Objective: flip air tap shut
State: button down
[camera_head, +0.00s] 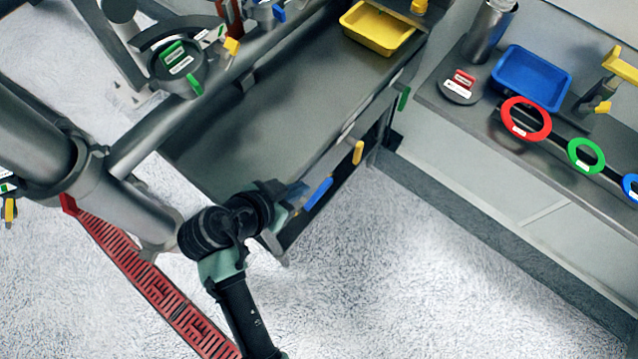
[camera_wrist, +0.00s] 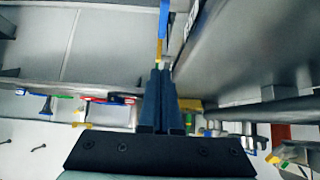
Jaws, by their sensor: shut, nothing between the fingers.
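I cannot tell for sure which part is the air tap. A blue lever-like handle (camera_head: 318,193) is on the front side of the grey bench, with a yellow one (camera_head: 358,152) farther along. In the wrist view a blue bar (camera_wrist: 164,18) and a yellow piece (camera_wrist: 159,50) line up just beyond my fingertips. My gripper (camera_wrist: 159,70) is shut and empty, its fingers together. In the head view my wrist is close to the bench's near corner, left of the blue handle; my fingertips are hard to make out there. Contact with the handle cannot be told.
The grey bench (camera_head: 285,115) carries a yellow tray (camera_head: 378,27). A side counter holds a blue bin (camera_head: 531,78) and red (camera_head: 525,118) and green (camera_head: 586,155) rings. A red grating (camera_head: 150,280) lies at lower left. The floor between bench and counter is clear.

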send_over(324, 187)
jog(key=s, duration=0.1)
jog(key=f, duration=0.4)
jog(key=a+f, duration=0.1)
jog(key=f, duration=0.1)
jog(key=shift+s+f, duration=0.1)
jog(key=shift+f, duration=0.25)
notch_tip(324, 187, down, 2)
jog(key=shift+s+f+p, duration=0.1)
jog(key=shift+p, duration=0.2)
jog(key=shift+f, duration=0.75)
jog(key=shift+w+d+f+g+y+p, duration=0.15)
jog(key=shift+w+f+g+y+p, duration=0.05)
jog(key=shift+g+y+p, duration=0.25)
jog(key=shift+w+d+f+g+y+p, duration=0.1)
jog(key=shift+w+f+g+y+p, duration=0.15)
jog(key=shift+g, duration=0.25)
jog(key=shift+w+d+f+g+y+p, duration=0.15)
jog(key=shift+g+y, duration=0.15)
jog(key=shift+g, duration=0.15)
jog(key=shift+w+f+g+y+b, duration=0.1)
jog(key=shift+f+g+y+b, duration=0.25)
jog(key=shift+f+g+y, duration=0.35)
jog(key=shift+d+f+g+y+b, duration=0.1)
jog(key=shift+f+g+y+b, duration=0.2)
jog(key=shift+g+y+b, duration=0.45)
jog(key=shift+g+h, duration=0.25)
jog(key=shift+r, duration=0.1)
